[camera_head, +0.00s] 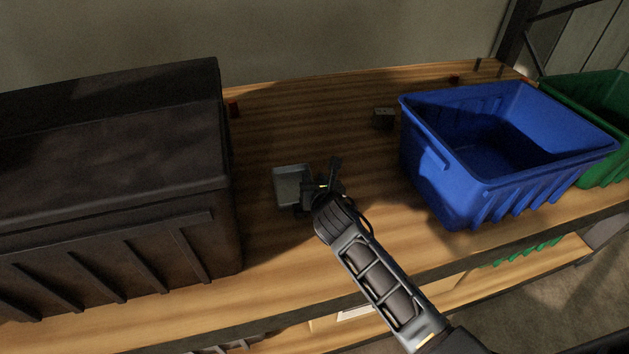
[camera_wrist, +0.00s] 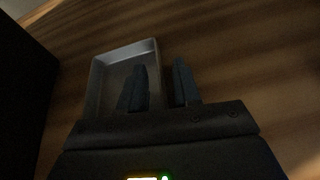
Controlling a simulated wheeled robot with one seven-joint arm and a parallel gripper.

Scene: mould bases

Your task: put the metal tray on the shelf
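The metal tray (camera_head: 289,185) is a small shallow grey rectangular tray with raised walls. It appears to lie flat on the wooden shelf (camera_head: 290,125), between the dark crate and the blue bin. The tray also shows in the wrist view (camera_wrist: 112,75), left of centre. My gripper (camera_head: 322,178) is at the tray's right side. In the wrist view my gripper's fingers (camera_wrist: 160,65) stand apart with the tray's right wall between them, the left finger over the tray's inside and the right one outside. A gap shows between them. The near end of the tray is hidden by the gripper.
A large dark crate (camera_head: 110,190) stands close on the left. A blue bin (camera_head: 440,175) stands on the right, with a green bin (camera_head: 590,100) beyond it. A small dark block (camera_head: 383,118) sits behind. The wood between the tray and the blue bin is clear.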

